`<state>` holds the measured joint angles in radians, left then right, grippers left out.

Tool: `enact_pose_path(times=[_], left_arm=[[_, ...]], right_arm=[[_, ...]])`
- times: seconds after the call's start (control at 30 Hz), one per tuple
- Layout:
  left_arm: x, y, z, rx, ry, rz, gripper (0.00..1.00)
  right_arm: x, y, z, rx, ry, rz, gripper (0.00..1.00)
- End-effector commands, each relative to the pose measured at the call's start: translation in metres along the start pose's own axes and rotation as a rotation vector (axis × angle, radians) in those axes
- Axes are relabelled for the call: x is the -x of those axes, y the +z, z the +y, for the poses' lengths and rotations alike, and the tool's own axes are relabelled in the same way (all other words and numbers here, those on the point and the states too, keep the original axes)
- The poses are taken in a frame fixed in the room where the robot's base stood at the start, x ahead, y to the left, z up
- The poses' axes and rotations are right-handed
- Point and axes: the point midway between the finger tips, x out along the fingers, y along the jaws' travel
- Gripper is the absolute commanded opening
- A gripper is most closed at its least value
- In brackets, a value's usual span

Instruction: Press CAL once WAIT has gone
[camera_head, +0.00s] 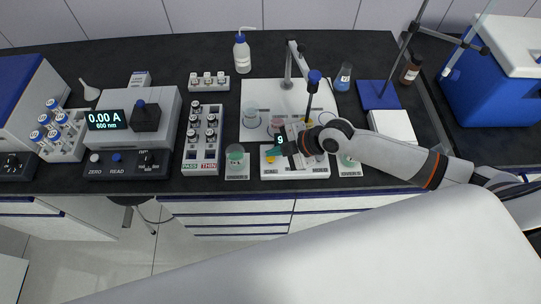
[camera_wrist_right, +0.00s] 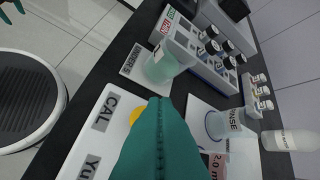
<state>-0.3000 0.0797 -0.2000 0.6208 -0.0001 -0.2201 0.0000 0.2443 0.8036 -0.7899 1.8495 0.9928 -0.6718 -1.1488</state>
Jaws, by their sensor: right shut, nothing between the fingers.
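The meter's white base (camera_head: 295,173) stands near the front edge of the bench. A yellow button (camera_head: 270,159) is at its left end and shows partly in the right wrist view (camera_wrist_right: 138,107), beside the label CAL (camera_wrist_right: 103,110). My right gripper (camera_head: 274,151) is shut and empty, with its teal fingertips (camera_wrist_right: 158,102) at this button and hiding part of it. I cannot tell whether they touch it. The dark display (camera_head: 281,139) is mostly behind my gripper; a bright digit like a 9 shows. I cannot read the word WAIT anywhere.
A green-tinted beaker (camera_head: 235,153) stands close left of the meter; the rinse beaker (camera_wrist_right: 229,122) is behind it. A vial rack (camera_head: 202,140) and a photometer (camera_head: 130,125) are further left. A stand with a dark blue-topped probe (camera_head: 314,76) rises behind the meter.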

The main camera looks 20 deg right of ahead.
Motion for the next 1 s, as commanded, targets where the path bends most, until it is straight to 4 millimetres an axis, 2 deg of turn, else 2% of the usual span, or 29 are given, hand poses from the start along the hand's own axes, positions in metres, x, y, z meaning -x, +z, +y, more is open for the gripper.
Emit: enact_pose_path(times=[0.67,1.0], left_arm=[[-0.0002,-0.0002,-0.0004,0.000,-0.001,0.000,0.52],[-0.0091,-0.0011,-0.0005,0.000,0.000,0.001,0.52]], right_arm=[[-0.0001,0.0000,0.0001,0.000,0.000,0.000,0.00],[-0.0064,-0.0047,0.0047,0.001,0.000,0.000,0.00]])
